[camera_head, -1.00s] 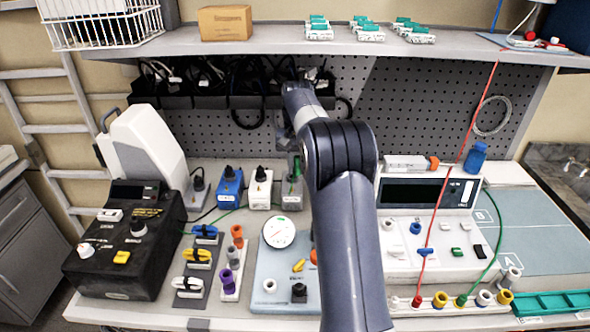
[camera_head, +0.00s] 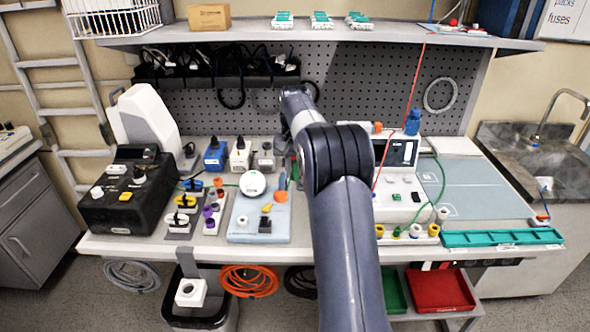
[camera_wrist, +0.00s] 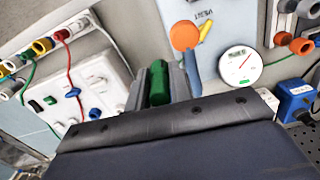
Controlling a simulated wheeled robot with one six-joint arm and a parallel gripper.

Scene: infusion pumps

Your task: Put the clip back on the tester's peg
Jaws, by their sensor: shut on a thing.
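My gripper (camera_wrist: 166,76) is shut on a dark green piece, which looks like the clip (camera_wrist: 158,84), between its two grey fingers in the wrist view. It is held above the bench, near the gauge board (camera_wrist: 205,75). In the head view my own arm hides most of the gripper and the clip. A black box with knobs (camera_head: 125,200) stands at the left, with a green wire by it. A white box with a screen (camera_head: 401,190) stands right of my arm, with red and green wires. I cannot tell which box is the tester, nor make out its peg.
The gauge board carries a round dial (camera_head: 252,183) and an orange disc (camera_head: 281,197). A green tray (camera_head: 502,237) lies at the right front edge. The blue-grey mat (camera_head: 475,192) is clear.

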